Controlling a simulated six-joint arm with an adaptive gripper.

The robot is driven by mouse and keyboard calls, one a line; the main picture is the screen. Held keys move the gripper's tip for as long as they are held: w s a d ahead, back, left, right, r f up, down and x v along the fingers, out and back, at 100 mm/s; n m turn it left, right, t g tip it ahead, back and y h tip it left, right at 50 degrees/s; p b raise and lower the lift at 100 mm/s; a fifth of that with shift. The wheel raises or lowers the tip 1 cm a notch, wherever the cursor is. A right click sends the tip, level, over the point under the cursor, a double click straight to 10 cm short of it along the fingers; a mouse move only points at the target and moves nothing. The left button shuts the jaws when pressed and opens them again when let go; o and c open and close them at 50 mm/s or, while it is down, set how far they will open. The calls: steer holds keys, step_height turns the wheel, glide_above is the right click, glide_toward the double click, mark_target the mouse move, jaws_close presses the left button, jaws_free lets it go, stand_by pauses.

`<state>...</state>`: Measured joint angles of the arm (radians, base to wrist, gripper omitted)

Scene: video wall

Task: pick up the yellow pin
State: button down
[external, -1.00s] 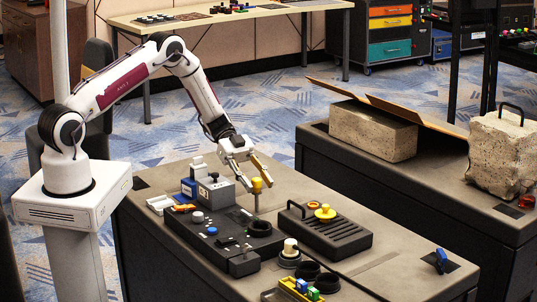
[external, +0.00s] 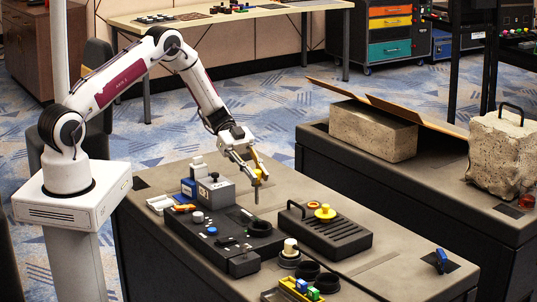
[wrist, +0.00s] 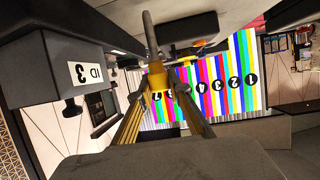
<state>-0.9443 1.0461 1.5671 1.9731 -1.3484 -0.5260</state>
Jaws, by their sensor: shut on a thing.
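The yellow pin (external: 257,196) has a yellow head and a thin grey shaft. It hangs upright from my gripper (external: 259,177) in the external view, just right of the grey box. My gripper's fingers are shut on the yellow head. In the wrist view, the yellow head of the pin (wrist: 158,80) sits between the fingertips, with the grey shaft extending toward the top of the picture. The fingers partly cover the head in the external view.
A grey box (external: 215,190) marked with a 3 stands close left of the pin. A black control panel (external: 222,236) lies in front, and a ribbed black box (external: 325,232) with a yellow knob (external: 325,211) is to the right. A coloured striped panel (wrist: 215,80) shows in the wrist view.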

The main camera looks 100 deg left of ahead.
steer(key=shift+r, duration=3.75)
